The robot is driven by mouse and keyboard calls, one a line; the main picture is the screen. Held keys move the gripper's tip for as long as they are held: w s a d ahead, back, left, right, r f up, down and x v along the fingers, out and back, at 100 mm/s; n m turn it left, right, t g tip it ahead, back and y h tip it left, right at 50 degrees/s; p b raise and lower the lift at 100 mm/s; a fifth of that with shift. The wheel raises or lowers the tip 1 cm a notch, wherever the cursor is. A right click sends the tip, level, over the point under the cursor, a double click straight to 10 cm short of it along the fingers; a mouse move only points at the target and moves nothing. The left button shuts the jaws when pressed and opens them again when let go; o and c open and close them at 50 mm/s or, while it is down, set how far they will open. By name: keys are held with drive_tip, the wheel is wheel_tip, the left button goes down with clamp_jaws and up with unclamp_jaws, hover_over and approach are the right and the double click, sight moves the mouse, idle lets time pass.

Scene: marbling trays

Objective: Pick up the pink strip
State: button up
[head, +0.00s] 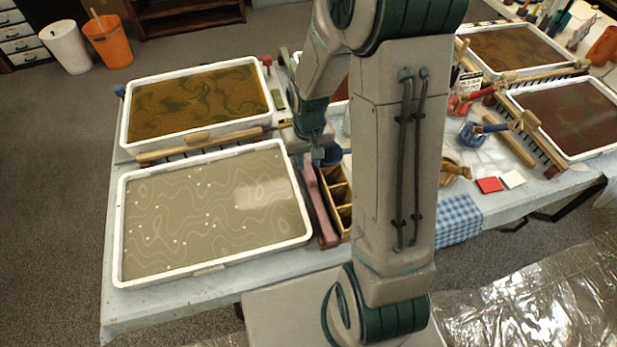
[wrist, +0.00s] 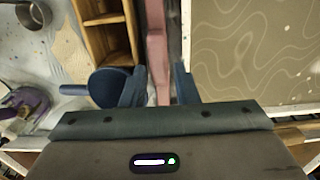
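The pink strip (head: 319,205) is a long narrow bar lying between the front-left marbling tray and a wooden divided box. In the wrist view the pink strip (wrist: 157,45) runs away from me between the two fingers. My gripper (head: 318,158) is at the strip's far end in the head view. In the wrist view my gripper (wrist: 160,72) is open, with a finger on either side of the strip. A gap shows at the right finger; contact at the left one is unclear. My arm hides part of the table behind it.
The grey-patterned tray (head: 118,225) lies left of the strip, the wooden box (head: 345,218) right of it. A blue cup (wrist: 110,84) stands close beside my left finger in the wrist view. A wooden rake (head: 190,150) lies between the left trays.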

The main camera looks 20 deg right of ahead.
sight(309, 169)
drive_tip(key=shift+w+d+f+p, duration=0.1)
drive_tip(key=shift+f+p, duration=0.3)
drive_tip(key=shift+f, duration=2.9)
drive_tip(key=c, duration=0.5)
